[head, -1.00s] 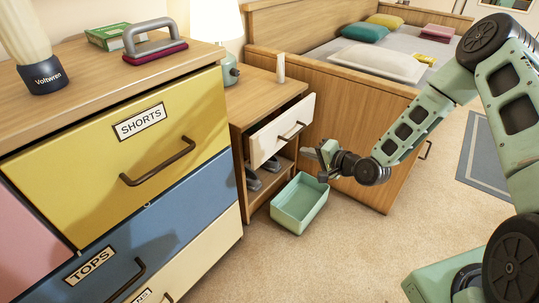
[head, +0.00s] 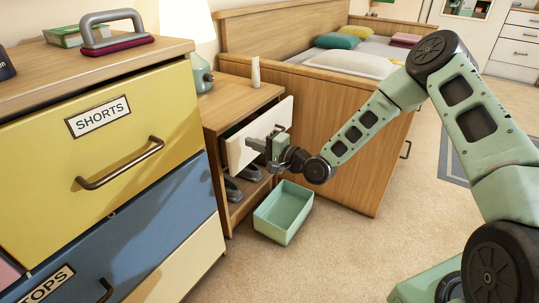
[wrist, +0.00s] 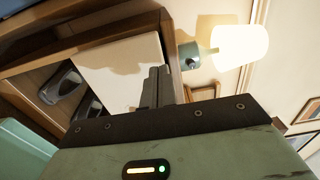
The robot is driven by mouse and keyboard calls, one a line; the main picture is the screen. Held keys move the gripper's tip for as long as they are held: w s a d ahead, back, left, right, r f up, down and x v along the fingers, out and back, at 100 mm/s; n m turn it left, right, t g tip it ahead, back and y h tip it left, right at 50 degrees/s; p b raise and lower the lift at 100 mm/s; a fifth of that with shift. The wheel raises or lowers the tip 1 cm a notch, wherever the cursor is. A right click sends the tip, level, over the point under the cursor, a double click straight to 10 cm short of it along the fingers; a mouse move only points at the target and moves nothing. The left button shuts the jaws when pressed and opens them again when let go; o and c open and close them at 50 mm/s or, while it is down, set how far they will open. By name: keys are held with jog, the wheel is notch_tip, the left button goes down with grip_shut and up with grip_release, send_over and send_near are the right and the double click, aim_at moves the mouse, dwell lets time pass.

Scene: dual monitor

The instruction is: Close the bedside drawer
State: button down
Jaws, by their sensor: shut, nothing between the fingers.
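In the wrist view the closed fingers (wrist: 157,88) overlap the edge of the cream drawer front (wrist: 120,60). I cannot tell whether they touch it. My gripper hides part of the front.
A green bin (head: 283,212) stands on the carpet below my gripper. Grey shoes (head: 233,190) sit on the nightstand's lower shelf. A lamp (head: 198,75) and a white cylinder (head: 255,72) stand on top. The dresser (head: 110,130) is at left, the bed (head: 335,120) behind.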

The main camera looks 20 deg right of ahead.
jog(key=shift+b+x, duration=0.4)
jog(key=shift+x, duration=1)
jog(key=shift+a, duration=0.1)
